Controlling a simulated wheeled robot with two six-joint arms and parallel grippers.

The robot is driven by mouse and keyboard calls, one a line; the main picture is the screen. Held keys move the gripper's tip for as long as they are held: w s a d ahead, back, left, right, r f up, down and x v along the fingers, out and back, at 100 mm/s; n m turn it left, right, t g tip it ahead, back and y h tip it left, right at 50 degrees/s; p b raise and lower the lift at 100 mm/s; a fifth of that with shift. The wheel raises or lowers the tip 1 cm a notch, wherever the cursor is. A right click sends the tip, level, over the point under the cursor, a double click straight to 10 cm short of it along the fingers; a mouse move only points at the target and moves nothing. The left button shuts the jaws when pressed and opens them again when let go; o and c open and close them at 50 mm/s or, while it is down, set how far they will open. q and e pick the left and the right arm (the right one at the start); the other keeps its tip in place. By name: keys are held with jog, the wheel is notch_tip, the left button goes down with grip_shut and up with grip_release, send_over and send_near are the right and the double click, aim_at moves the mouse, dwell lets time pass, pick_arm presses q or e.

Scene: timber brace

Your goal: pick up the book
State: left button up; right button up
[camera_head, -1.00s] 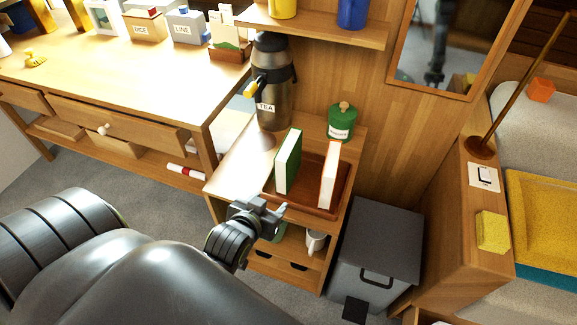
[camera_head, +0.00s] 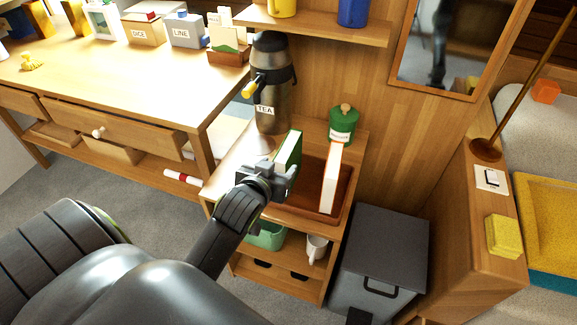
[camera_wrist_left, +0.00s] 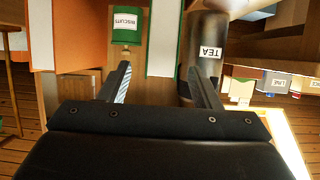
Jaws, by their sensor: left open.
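A green book (camera_head: 289,150) with white page edges stands upright in a brown tray (camera_head: 311,209) on the small cabinet. A second book (camera_head: 331,178) with an orange cover stands to its right. My left gripper (camera_head: 284,178) is open at the near end of the green book and hides its lower part. In the left wrist view, the green book (camera_wrist_left: 162,40) appears between and beyond the two fingertips (camera_wrist_left: 158,72). The orange book (camera_wrist_left: 72,35) lies left of the fingers there. I cannot tell whether the fingers touch the green book. My right gripper is out of view.
A tea flask (camera_head: 271,92) stands close behind the green book, and a green biscuit tin (camera_head: 342,124) stands behind the orange one. A shelf (camera_head: 325,28) overhangs the cabinet. A grey bin (camera_head: 383,245) stands at the right. A wooden desk (camera_head: 130,80) is at the left.

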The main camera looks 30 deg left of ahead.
aim_at(286, 158)
pick_arm(q)
jog(key=shift+x, duration=1.1)
jog(key=b+x, duration=0.1)
jog(key=x, duration=0.4)
jog(key=shift+s, duration=0.1)
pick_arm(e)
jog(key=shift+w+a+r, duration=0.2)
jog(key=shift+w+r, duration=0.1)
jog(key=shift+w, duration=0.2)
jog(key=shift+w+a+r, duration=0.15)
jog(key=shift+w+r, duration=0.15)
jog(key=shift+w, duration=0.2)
pick_arm(q)
grip_shut()
